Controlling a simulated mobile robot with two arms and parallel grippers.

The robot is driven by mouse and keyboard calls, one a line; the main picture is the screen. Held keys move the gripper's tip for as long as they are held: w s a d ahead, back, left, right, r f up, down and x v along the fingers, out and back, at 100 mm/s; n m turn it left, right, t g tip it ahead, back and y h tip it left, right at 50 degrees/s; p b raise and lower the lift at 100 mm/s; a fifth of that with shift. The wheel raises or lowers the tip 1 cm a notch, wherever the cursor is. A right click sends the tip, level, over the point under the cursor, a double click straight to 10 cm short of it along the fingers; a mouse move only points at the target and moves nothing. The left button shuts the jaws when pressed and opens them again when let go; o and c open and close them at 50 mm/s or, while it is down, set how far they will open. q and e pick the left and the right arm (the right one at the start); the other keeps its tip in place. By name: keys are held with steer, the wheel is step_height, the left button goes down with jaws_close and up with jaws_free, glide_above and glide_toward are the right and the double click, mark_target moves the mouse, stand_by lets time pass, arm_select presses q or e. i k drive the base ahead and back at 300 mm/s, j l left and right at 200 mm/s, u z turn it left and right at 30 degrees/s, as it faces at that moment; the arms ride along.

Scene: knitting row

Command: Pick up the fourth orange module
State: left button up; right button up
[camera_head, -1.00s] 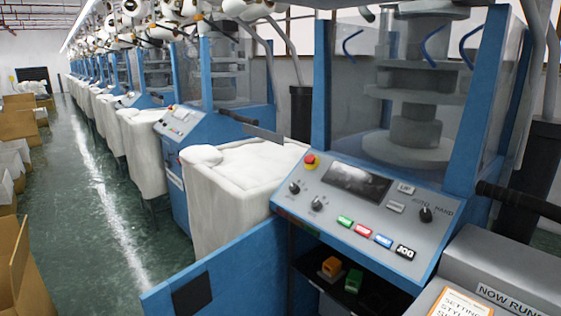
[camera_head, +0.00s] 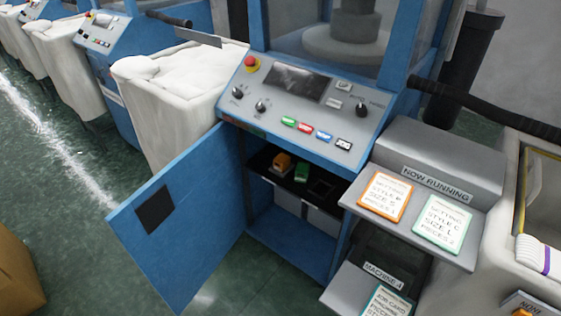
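One orange module (camera_head: 283,162) sits on the dark shelf inside the open cabinet below the machine's control panel. A green module (camera_head: 302,172) sits just to its right on the same shelf. To the right of the green module the shelf shows dark, empty-looking slots. I see only this one orange module in the cabinet, and cannot tell whether it is the fourth. Neither of my grippers shows in the head view.
The blue cabinet door (camera_head: 180,220) stands open to the left. A white bin (camera_head: 165,110) is behind it. A grey card rack (camera_head: 440,180) with orange- and green-framed cards stands right of the cabinet. A cardboard box (camera_head: 15,275) is at lower left. Green floor in front is clear.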

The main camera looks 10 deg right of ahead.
mark_target(282, 162)
steer(key=i+j, duration=0.25)
steer(key=j, duration=0.15)
steer(key=i+j+z, duration=0.15)
steer(key=j+z, duration=0.15)
steer(key=i+j+z, duration=0.15)
steer(key=j+z, duration=0.15)
steer(key=i+j+z, duration=0.1)
steer(key=j+z, duration=0.2)
